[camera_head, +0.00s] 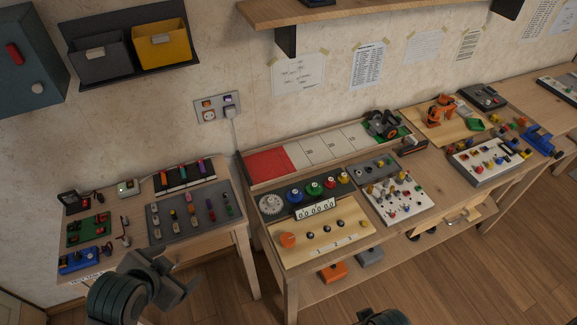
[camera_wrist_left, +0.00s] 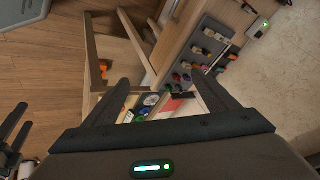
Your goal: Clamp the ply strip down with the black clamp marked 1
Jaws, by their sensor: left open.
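A pale plywood board (camera_head: 325,250) with marks 1, 2, 3 lies at the front of the middle bench in the head view. It carries an orange knob (camera_head: 287,240) and a row of small black parts (camera_head: 311,234). I cannot make out for sure which piece is the ply strip or which is the black clamp marked 1. My left gripper (camera_head: 178,277) is open and empty, in front of the left table and apart from the board. Its spread fingers also show in the left wrist view (camera_wrist_left: 160,100). My right arm shows only as a dark piece at the bottom edge; its fingers are unclear.
The left table has a grey mat (camera_head: 180,232) with small parts, a green board (camera_head: 88,230) and a blue device (camera_head: 78,260). Behind the plywood board stand coloured spools (camera_head: 314,188); a white panel (camera_head: 410,212) is to its right. A gap separates the left table and bench.

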